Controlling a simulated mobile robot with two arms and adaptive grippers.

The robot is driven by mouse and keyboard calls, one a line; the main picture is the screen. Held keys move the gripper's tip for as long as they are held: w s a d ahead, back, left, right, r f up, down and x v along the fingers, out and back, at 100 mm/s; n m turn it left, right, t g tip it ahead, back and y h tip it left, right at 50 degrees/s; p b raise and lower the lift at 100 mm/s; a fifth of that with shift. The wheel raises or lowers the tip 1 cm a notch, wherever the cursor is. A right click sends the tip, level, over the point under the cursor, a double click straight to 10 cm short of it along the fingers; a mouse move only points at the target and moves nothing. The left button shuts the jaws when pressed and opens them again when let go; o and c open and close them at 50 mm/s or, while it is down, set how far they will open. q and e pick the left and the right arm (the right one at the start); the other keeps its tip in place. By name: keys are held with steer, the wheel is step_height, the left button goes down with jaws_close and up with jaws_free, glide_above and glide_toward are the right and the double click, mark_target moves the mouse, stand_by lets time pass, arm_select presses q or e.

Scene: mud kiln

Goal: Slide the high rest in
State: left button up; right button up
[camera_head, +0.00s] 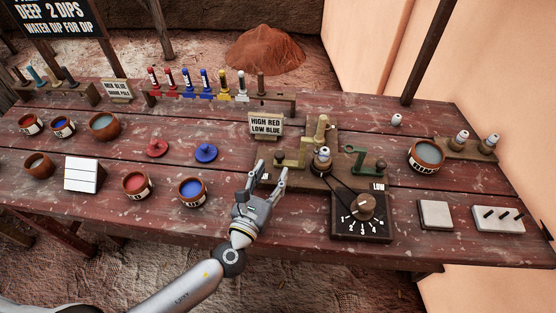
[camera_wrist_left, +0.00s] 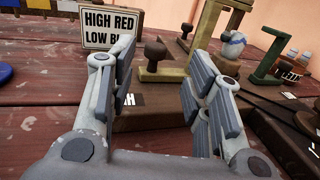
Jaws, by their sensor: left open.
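The high rest (camera_head: 297,155) is an olive-yellow slide piece with a dark knob, on the left of a wooden jig base (camera_head: 318,182). In the left wrist view its knob (camera_wrist_left: 155,50) shows between my fingers, a little beyond them, above a partly hidden "HI" label. My left gripper (camera_head: 272,170) is open and empty, just in front and left of the rest, apart from it. A small white-and-blue pot (camera_head: 322,157) stands at the jig's middle. A green rest (camera_head: 360,158) with a dark knob is on the jig's right, by a "LOW" label. My right gripper is not in view.
A "HIGH RED LOW BLUE" sign (camera_head: 266,125) stands behind the gripper. A dial box (camera_head: 361,216) is at the jig's front right. Red (camera_head: 157,147) and blue (camera_head: 206,152) lids and several glaze bowls lie left. The table left of the gripper is partly clear.

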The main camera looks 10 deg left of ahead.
arm_select(q)
steer(key=shift+v, duration=2.25)
